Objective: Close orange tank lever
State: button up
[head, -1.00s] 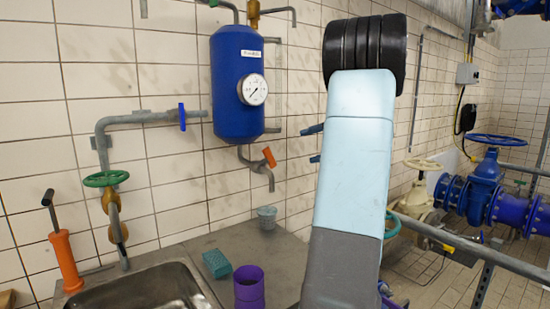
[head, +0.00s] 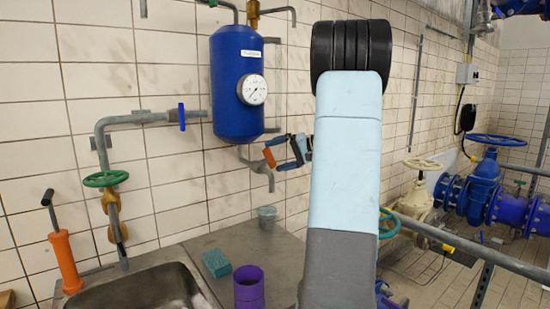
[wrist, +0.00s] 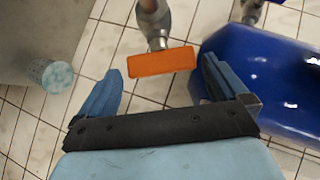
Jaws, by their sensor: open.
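The orange tank lever (head: 269,157) sits on the grey outlet pipe under the blue tank (head: 238,85). In the head view it is tilted. In the wrist view the orange lever (wrist: 161,62) lies nearly level across the picture, in front of the pipe (wrist: 154,20). My gripper (head: 288,150) is just right of the lever in the head view, partly hidden by my arm. In the wrist view my gripper (wrist: 160,85) is open, with one blue finger on each side of the lever's ends. Contact with the lever cannot be told.
The blue tank's curved body (wrist: 270,80) is close to the right finger in the wrist view. A cup (head: 267,217) stands on the counter below the outlet. A teal sponge (head: 216,263) and a purple cup (head: 249,288) are on the counter near the sink (head: 150,290).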

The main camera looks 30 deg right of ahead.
jog(key=shift+w+a+f, duration=0.25)
jog(key=shift+w+a, duration=0.25)
jog(key=c, duration=0.8)
jog(key=shift+c, duration=0.2)
jog(key=o, duration=0.8)
jog(key=shift+o, duration=0.2)
jog(key=shift+d, duration=0.1)
jog(key=v, duration=1.3)
jog(key=shift+s+d+f, duration=0.2)
jog(key=shift+s+d, duration=0.1)
